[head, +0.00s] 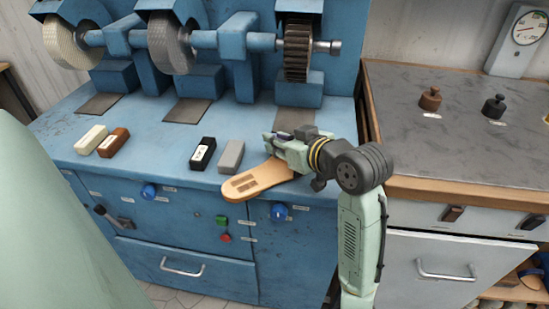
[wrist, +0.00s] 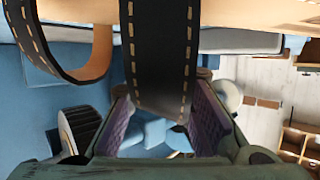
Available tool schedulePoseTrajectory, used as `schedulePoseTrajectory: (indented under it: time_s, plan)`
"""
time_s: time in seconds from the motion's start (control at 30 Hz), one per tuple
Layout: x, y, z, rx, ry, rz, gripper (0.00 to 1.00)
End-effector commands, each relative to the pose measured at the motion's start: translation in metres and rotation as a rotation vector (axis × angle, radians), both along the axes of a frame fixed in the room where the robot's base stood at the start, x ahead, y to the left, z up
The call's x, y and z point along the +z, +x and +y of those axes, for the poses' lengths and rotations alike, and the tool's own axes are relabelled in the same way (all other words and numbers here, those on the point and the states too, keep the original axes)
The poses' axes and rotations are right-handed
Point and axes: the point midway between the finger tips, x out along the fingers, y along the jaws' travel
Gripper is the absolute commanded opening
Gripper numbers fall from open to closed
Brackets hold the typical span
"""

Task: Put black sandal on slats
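The black sandal (head: 258,181) shows its tan underside in the head view, sticking out past the front edge of the blue bench. Its black strap with tan stitching (wrist: 160,55) fills the middle of the wrist view. My gripper (head: 290,157) is at the sandal's far end. In the wrist view its purple pads lie on both sides of the strap, shut on it. The gripper hides part of the sandal in the head view. I cannot make out the slats for certain; pale wooden shelving (wrist: 300,140) shows at the right of the wrist view.
The blue grinding bench (head: 110,160) carries wheels (head: 297,48) and several small blocks, including a black one (head: 203,153) and a grey one (head: 231,156). At right, a grey-topped counter (head: 450,140) holds weights and a dial scale (head: 517,38). Wooden storage (head: 490,303) shows at lower right.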

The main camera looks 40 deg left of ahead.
Motion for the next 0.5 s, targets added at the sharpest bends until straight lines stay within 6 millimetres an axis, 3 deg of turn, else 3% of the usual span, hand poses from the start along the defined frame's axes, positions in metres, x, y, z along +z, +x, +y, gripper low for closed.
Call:
schedulePoseTrajectory:
  time_s: [0.23,0.5]
  plan:
    - [0.0000,0.0001,-0.0001,0.000,0.000,0.000,0.01]
    - [0.0000,0.0000,-0.0001,0.000,0.000,0.000,0.00]
